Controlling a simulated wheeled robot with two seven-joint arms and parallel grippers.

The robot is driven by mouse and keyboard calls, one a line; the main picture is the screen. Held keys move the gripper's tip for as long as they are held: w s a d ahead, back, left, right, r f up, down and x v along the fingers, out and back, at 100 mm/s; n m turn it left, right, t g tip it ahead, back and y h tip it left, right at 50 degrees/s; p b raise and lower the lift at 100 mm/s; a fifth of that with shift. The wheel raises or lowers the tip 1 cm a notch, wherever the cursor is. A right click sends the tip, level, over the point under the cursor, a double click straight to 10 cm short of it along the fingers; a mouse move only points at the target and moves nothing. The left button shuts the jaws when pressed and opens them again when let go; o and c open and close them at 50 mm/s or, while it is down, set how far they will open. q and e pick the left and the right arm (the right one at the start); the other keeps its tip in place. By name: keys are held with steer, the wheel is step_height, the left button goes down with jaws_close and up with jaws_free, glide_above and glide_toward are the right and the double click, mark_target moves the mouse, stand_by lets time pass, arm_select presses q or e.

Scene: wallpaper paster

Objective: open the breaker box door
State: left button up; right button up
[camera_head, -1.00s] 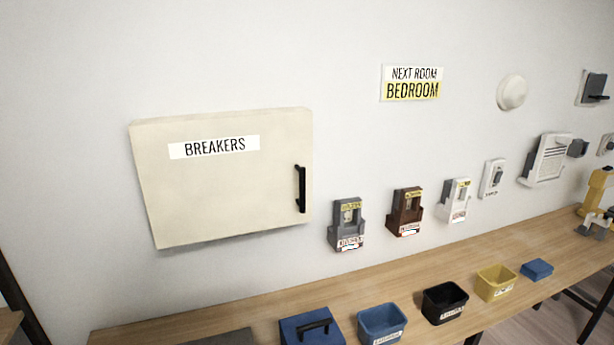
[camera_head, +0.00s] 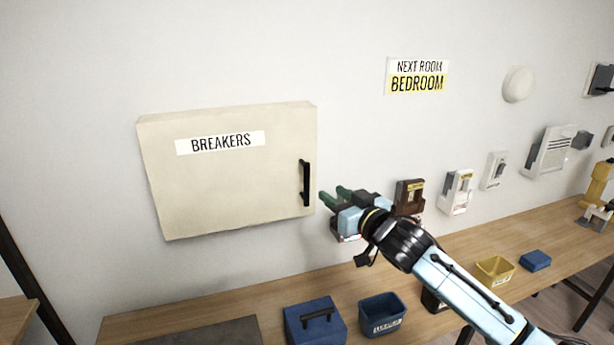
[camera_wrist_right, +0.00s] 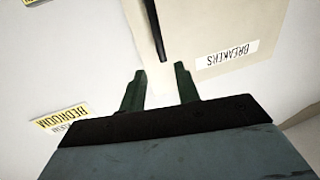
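The cream breaker box (camera_head: 230,185) hangs on the wall with its door shut and a BREAKERS label (camera_head: 220,142). Its black vertical handle (camera_head: 305,183) is at the door's right edge. My right gripper (camera_head: 333,196) is just right of the handle and a little low, with its green fingers pointing toward the box. In the right wrist view, the open fingers (camera_wrist_right: 160,85) are apart and empty. There, the handle (camera_wrist_right: 155,30) lies ahead of the fingertips, and the breaker box (camera_wrist_right: 220,35) fills the upper right. My left gripper is not in view.
A wooden table (camera_head: 255,300) runs below, holding a blue box with a handle (camera_head: 315,325), a blue bin (camera_head: 382,316) and a yellow bin (camera_head: 495,269). Wall holders, including a brown one (camera_head: 409,196) and a white one (camera_head: 456,191), are right of the box. Wall left of it is clear.

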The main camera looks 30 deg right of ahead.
mark_target(308, 177)
steer(key=w+p, duration=0.1)
steer(key=w, duration=1.1)
steer(key=shift+w+p, duration=0.15)
steer(key=shift+p, duration=0.25)
steer(key=shift+f, duration=0.1)
jaws_close()
